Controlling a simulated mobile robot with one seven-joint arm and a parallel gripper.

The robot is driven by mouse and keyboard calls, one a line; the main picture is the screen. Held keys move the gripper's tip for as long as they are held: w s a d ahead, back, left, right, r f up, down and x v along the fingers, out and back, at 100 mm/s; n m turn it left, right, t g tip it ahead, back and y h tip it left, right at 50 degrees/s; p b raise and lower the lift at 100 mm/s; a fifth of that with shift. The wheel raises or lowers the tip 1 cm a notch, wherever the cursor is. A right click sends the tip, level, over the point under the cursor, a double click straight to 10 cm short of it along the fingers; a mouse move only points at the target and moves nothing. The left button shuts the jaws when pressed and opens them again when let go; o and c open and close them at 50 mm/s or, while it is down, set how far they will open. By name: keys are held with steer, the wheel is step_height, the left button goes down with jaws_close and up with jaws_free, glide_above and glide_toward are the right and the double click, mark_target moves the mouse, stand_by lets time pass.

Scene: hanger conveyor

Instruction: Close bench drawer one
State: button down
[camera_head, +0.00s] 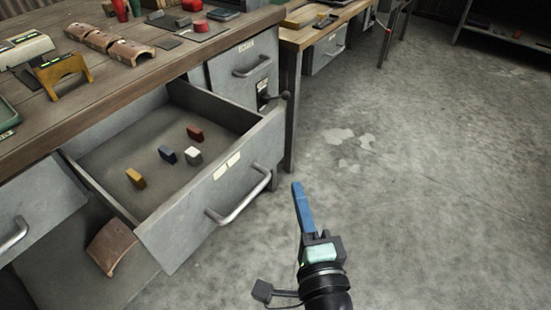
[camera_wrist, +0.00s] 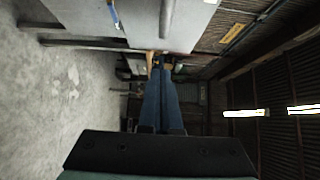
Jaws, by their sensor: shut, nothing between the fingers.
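The grey metal bench drawer (camera_head: 218,198) stands open in the head view, pulled out from under the wooden bench top. Its bar handle (camera_head: 240,198) is on the front panel, with two pale labels above it. Red, blue, white and yellow blocks lie inside on the drawer floor (camera_head: 120,163). My gripper (camera_head: 298,186) has blue fingers, is shut and empty, and is to the right of the drawer front, apart from it. In the wrist view the shut fingers (camera_wrist: 160,85) point away from the camera toward grey panels.
The bench top (camera_head: 150,82) above carries tiles, tools and a yellow stand. A curved brown tile (camera_head: 111,246) lies below the drawer. Another closed drawer (camera_head: 30,215) is at the left. A second bench (camera_head: 295,38) stands behind. The concrete floor (camera_head: 430,170) at right is clear.

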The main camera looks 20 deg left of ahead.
mark_target(270, 148)
steer(key=shift+w+a, duration=3.05)
steer(key=shift+w, duration=0.15)
steer(key=shift+a+r, duration=0.1)
